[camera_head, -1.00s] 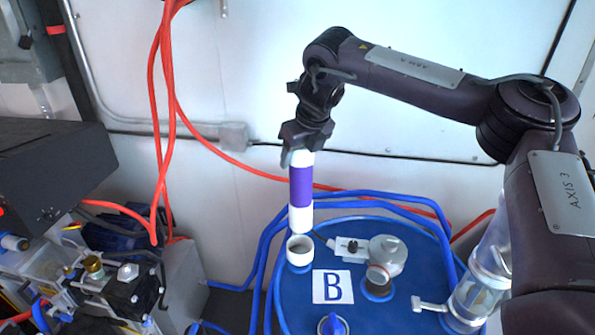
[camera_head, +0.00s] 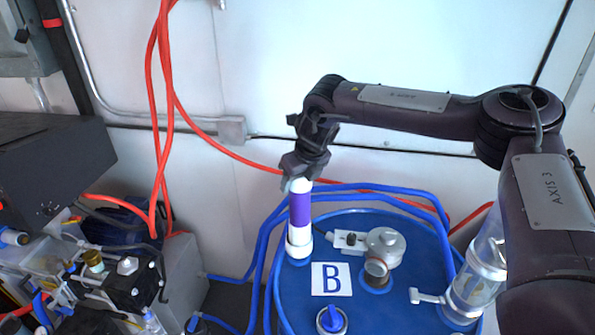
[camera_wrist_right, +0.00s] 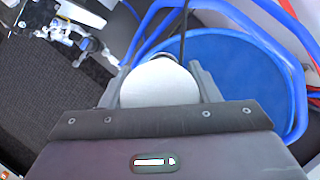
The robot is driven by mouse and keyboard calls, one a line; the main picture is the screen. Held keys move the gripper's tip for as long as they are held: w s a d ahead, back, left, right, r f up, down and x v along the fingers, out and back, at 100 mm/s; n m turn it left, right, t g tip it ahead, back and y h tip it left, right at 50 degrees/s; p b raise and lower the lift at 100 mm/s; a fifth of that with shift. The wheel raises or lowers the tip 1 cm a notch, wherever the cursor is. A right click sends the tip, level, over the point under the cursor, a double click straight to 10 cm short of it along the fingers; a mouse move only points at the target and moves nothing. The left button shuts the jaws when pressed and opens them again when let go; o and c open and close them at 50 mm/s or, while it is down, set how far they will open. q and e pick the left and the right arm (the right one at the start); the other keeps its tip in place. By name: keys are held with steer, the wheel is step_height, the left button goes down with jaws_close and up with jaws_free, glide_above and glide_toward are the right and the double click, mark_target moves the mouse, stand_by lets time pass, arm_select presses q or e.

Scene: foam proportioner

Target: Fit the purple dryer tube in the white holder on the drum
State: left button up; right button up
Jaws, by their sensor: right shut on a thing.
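The purple dryer tube (camera_head: 300,210) has white ends and stands upright over the blue drum (camera_head: 415,295). Its lower end is inside the white ring-shaped holder (camera_head: 299,250) on the drum's left side; how deep it sits is hidden by the holder's wall. My right gripper (camera_head: 300,183) is shut on the tube's white top end. In the right wrist view the round white top of the tube (camera_wrist_right: 159,84) sits between the two fingers. My left gripper is not in view.
A grey fitting (camera_head: 384,245), a label marked B (camera_head: 331,279) and a blue valve knob (camera_head: 331,318) are on the drum top. A clear cylinder (camera_head: 478,280) stands at the right. Blue hoses (camera_head: 265,262) run round the drum; machinery (camera_head: 100,275) stands left.

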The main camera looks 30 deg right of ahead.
steer(key=shift+f, duration=0.65)
steer(key=shift+w, duration=0.2)
stand_by(1.0)
steer(key=shift+f, duration=0.45)
steer(key=o, duration=1.2)
steer(key=shift+o, duration=0.9)
steer(key=shift+s+a, duration=0.1)
steer(key=shift+v, duration=1.1)
steer(key=v, duration=0.8)
steer(key=shift+s+r, duration=0.2)
steer(key=shift+r, duration=0.15)
